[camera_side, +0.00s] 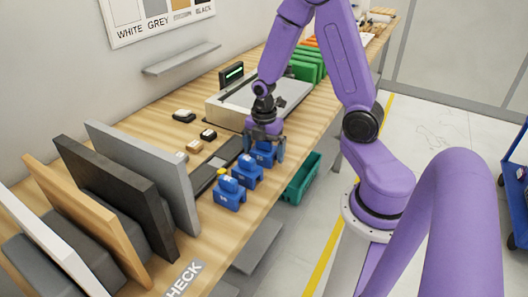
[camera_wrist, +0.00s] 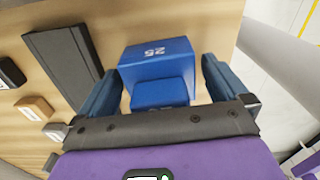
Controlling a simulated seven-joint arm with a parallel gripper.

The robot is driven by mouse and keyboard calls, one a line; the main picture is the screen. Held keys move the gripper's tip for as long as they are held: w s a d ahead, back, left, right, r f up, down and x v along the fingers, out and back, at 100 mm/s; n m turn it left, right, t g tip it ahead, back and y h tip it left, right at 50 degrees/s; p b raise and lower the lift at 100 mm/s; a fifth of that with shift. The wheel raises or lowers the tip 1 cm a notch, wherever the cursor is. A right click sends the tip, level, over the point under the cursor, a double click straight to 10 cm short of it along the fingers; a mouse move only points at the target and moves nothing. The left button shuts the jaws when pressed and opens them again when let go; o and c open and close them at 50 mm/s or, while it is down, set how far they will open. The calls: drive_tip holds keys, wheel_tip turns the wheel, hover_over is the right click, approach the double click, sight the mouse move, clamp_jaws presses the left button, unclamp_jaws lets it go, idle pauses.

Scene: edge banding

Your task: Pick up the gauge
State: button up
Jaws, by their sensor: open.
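Three blue stepped blocks, which look like gauges, stand in a row near the table's front edge in the side view: a near one (camera_side: 229,195), a middle one (camera_side: 247,173) and a far one (camera_side: 263,157). My gripper (camera_side: 266,150) is down at the far block, pointing downward. In the wrist view the blue gauge (camera_wrist: 156,62), with a white number that seems to read 25, lies between the open fingers of my gripper (camera_wrist: 158,82). A narrow gap shows beside each finger. The gauge's lower part is hidden.
A dark grey strip (camera_side: 221,166) lies just left of the gauges. Small sample blocks, one tan (camera_side: 194,147), sit farther left. Upright boards (camera_side: 150,170) stand at the near left. A pale machine (camera_side: 228,114) is behind my gripper. A green bin (camera_side: 303,180) hangs below the table edge.

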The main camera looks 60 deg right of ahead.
drive_tip(key=shift+f, duration=0.15)
drive_tip(key=c, duration=1.1)
drive_tip(key=shift+o, duration=0.2)
drive_tip(key=shift+w+r, duration=0.1)
drive_tip(key=shift+r, duration=0.5)
drive_tip(key=r, duration=0.3)
drive_tip(key=shift+s+a, duration=0.15)
drive_tip(key=shift+s, duration=0.2)
drive_tip(key=s+a+r, duration=0.3)
drive_tip(key=s+r, duration=0.6)
drive_tip(key=s, duration=0.4)
drive_tip(key=shift+a, duration=0.3)
